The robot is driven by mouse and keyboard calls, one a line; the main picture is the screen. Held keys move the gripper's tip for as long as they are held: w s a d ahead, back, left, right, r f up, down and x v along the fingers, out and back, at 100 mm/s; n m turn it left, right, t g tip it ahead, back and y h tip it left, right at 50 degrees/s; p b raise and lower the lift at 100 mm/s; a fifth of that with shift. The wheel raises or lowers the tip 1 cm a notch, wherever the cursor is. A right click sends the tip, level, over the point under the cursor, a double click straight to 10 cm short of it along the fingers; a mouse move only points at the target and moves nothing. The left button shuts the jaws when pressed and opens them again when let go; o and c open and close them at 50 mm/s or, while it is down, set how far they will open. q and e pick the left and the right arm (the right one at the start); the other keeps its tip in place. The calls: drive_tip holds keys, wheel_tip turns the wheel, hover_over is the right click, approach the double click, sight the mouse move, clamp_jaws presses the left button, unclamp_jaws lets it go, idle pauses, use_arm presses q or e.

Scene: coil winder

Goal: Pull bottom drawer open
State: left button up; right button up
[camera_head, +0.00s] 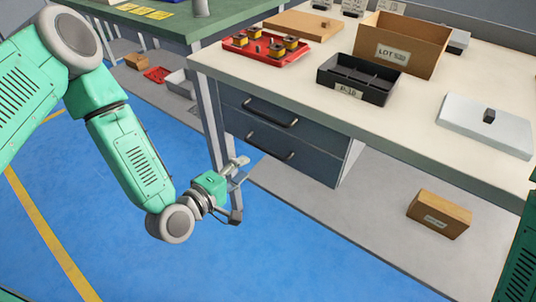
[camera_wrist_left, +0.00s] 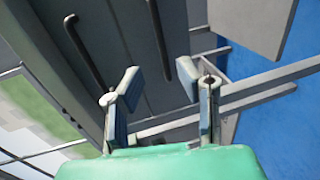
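The bottom drawer (camera_head: 280,152) is the lower dark grey front under the bench, and it looks shut. Its black bar handle (camera_head: 270,148) shows there and also in the left wrist view (camera_wrist_left: 159,42), between and beyond the fingers. The top drawer (camera_head: 285,126) above it also looks shut, with a similar handle (camera_wrist_left: 85,52). My left gripper (camera_head: 238,180) is in front of the cabinet, to the left of and below the bottom handle. In the left wrist view its fingers (camera_wrist_left: 160,85) are spread apart with nothing between them. My right gripper is out of view.
A grey table leg (camera_head: 210,125) stands close behind the left gripper. The benchtop (camera_head: 400,118) holds a red tray (camera_head: 266,48), a black bin (camera_head: 357,82) and a cardboard box (camera_head: 402,45). A small carton (camera_head: 438,214) sits on the lower shelf. The blue floor in front is clear.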

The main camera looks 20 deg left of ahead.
sight(266, 150)
use_arm(q)
drive_tip(key=shift+b+x, duration=1.5)
drive_tip(key=shift+x, duration=4.1)
drive_tip(key=shift+a, duration=0.2)
drive_tip(key=shift+f, duration=0.1)
clamp_jaws()
